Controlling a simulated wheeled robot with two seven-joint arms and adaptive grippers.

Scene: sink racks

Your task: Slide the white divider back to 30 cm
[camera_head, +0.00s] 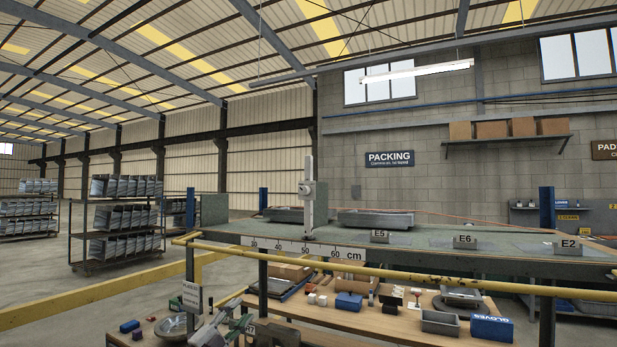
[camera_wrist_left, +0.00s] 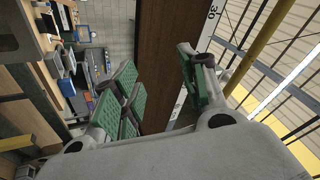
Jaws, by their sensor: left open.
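The white divider (camera_head: 308,205) is a tall upright plate on the green-topped bench (camera_head: 350,238). Its foot is at about the 50 mark of the white scale (camera_head: 290,247) on the bench's front edge. My left gripper (camera_head: 238,327) is low at the bottom of the head view, below and left of the divider and apart from it. It is open, with its green-padded fingers spread and nothing visible between them in the left wrist view (camera_wrist_left: 155,85). That view shows the scale's 30 mark (camera_wrist_left: 213,13); I cannot make out the divider there. My right gripper is not in view.
A yellow rail (camera_head: 420,274) runs across the bench front, above a lower wooden shelf (camera_head: 385,323) with boxes and tools. Grey trays (camera_head: 375,219) lie behind the divider. Tags E5 (camera_head: 380,236), E6 and E2 stand to its right.

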